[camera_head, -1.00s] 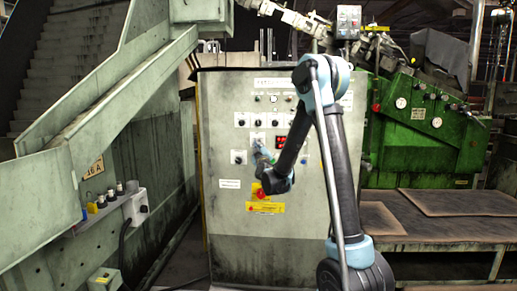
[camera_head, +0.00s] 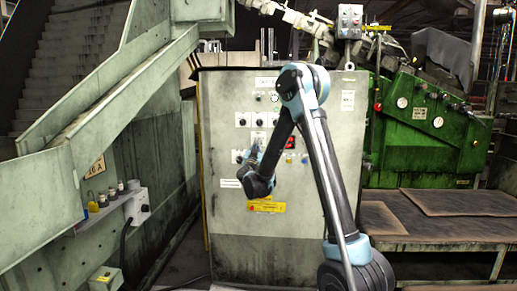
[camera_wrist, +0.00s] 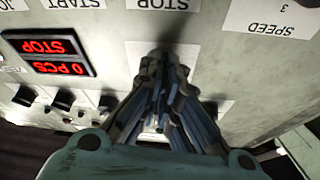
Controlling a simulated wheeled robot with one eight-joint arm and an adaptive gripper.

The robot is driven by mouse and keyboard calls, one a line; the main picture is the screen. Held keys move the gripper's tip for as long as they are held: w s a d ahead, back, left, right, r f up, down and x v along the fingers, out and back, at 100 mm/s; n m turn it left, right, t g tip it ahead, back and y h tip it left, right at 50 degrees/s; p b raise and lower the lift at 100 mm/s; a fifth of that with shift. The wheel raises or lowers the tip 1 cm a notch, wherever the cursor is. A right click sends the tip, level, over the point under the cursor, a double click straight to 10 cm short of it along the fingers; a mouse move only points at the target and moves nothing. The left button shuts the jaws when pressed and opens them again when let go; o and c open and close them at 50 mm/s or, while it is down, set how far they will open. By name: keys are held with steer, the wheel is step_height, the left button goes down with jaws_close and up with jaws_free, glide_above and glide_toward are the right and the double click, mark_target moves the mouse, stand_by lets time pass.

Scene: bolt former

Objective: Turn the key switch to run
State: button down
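The grey control cabinet (camera_head: 225,225) stands in the middle of the head view. My gripper (camera_head: 254,153) is at its front panel, in the middle rows of controls. In the wrist view, where the lettering is upside down, my gripper's fingers (camera_wrist: 165,68) come together at a white plate (camera_wrist: 192,55) beside a STOP label (camera_wrist: 165,4). The fingers look shut at the tips. No key switch can be made out; the fingertips and their shadow cover the middle of that plate. I cannot tell whether anything is between them.
In the wrist view a red display (camera_wrist: 60,57) reads STOP and 0 PCS, with black knobs (camera_wrist: 62,100) below it. A SPEED plate (camera_wrist: 270,18) is at upper right. A yellow label (camera_head: 268,206) lies below my wrist. A green machine (camera_head: 425,140) stands right, a sloped chute (camera_head: 110,90) left.

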steer(key=m+g+h, duration=0.1)
steer(key=m+h, duration=0.1)
steer(key=m, duration=0.2)
steer(key=m+g+h, duration=0.1)
steer(key=m, duration=0.4)
steer(key=shift+a+r+h, duration=0.1)
steer(key=shift+a+h, duration=0.05)
steer(key=shift+h, duration=0.25)
steer(key=c, duration=1.8)
jaws_free()
steer(key=shift+c, duration=0.2)
steer(key=v, duration=1.2)
steer(key=shift+w, duration=0.1)
